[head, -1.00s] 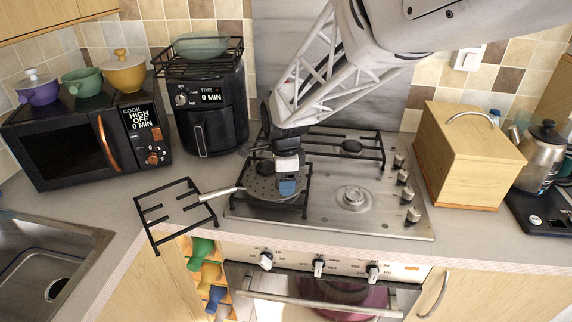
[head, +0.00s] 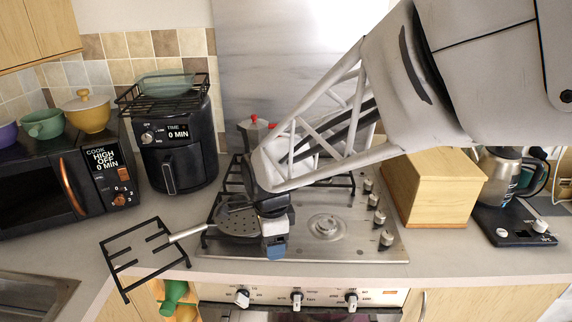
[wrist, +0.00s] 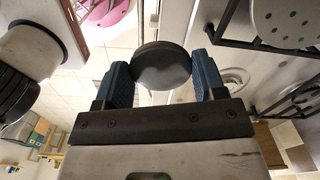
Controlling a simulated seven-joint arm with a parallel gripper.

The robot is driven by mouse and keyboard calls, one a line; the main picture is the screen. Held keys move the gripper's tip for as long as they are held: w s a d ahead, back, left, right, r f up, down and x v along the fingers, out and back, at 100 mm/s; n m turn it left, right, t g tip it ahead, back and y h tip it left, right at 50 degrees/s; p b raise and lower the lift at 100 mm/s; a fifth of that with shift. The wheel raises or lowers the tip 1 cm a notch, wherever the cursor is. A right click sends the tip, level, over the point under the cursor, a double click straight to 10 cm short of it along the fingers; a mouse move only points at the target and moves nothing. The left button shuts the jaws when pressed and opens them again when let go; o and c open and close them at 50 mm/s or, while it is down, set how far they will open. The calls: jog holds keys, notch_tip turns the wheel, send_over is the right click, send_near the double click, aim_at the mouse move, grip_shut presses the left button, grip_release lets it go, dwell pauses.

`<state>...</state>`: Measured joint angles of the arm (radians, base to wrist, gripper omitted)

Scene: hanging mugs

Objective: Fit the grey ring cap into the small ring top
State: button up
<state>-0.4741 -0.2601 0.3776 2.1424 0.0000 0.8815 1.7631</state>
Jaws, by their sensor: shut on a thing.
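My gripper (head: 274,252) has blue fingertips and is in front of the pan, over the front of the hob. In the wrist view my gripper (wrist: 163,80) is shut on the grey ring cap (wrist: 162,68), a dark round disc held between the two blue fingers. The cap is not clear in the head view. The small ring top (head: 327,226) is the bare round burner at the front right of the steel hob, to the right of my gripper. It shows partly in the wrist view behind the right finger (wrist: 235,78).
A perforated pan (head: 238,222) sits on the front-left grate, close to my gripper. A loose black grate (head: 145,250) lies on the counter to the left. Knobs (head: 378,217) line the hob's right edge. A moka pot (head: 257,130) stands behind my arm.

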dwell(0.6)
jog(key=shift+o, duration=1.4)
jog(key=c, duration=0.4)
jog(key=shift+d, duration=0.15)
jog(key=shift+c, duration=0.2)
jog(key=w+d+f+m, duration=0.1)
jog(key=w+d, duration=1.2)
jog(key=w, duration=0.4)
jog(key=shift+w+d+f, duration=0.15)
jog(key=shift+w+d, duration=0.2)
jog(key=shift+d, duration=0.05)
jog(key=shift+f, duration=0.2)
jog(key=shift+f, duration=2.7)
